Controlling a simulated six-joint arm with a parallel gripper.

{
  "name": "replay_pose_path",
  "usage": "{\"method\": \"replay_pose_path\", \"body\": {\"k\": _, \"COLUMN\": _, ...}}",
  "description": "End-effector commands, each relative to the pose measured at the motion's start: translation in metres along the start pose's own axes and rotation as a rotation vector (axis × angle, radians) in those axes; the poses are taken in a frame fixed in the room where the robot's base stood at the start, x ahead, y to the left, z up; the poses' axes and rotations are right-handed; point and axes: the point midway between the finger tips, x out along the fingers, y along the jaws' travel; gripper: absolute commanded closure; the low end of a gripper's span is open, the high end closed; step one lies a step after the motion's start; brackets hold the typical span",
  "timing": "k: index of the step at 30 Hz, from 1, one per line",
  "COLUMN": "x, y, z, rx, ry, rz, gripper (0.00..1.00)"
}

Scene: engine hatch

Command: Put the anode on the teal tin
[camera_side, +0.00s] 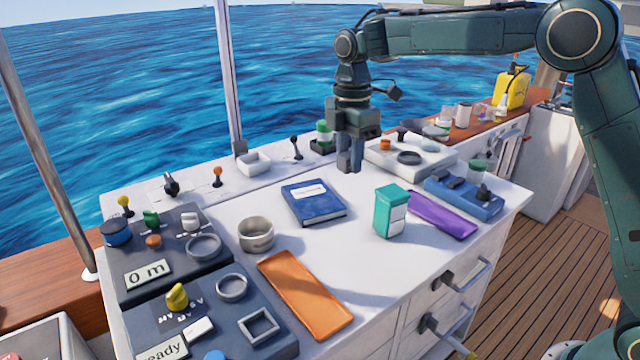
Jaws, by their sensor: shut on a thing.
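The teal tin (389,213) stands upright on the white worktop, right of the middle, with a pale label on its side. My gripper (349,166) points down behind it and to its left, near the back of the worktop. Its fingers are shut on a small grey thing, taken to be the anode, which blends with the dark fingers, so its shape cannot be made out. My gripper and the tin are apart. The top of the tin looks bare.
A blue book (313,201) lies left of the tin, and a purple slab (442,214) lies close on its right. A metal cup (256,234) and an orange slab (305,293) lie further left. A white tray (410,158) stands behind.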

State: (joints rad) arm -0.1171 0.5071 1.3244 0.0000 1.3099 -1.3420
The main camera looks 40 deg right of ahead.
Motion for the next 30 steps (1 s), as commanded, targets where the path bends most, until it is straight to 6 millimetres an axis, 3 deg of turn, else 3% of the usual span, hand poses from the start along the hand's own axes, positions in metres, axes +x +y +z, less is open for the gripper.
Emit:
{"method": "replay_pose_path", "body": {"k": 8, "x": -0.016, "y": 0.004, "z": 0.016, "rx": -0.010, "ry": 0.001, "rz": 0.005, "gripper": 1.00}}
{"method": "replay_pose_path", "body": {"k": 21, "x": -0.096, "y": 0.000, "z": 0.099, "rx": -0.084, "ry": 0.000, "rz": 0.006, "gripper": 1.00}}
{"method": "replay_pose_path", "body": {"k": 30, "x": -0.118, "y": -0.007, "z": 0.122, "rx": -0.111, "ry": 0.000, "rz": 0.001, "gripper": 1.00}}
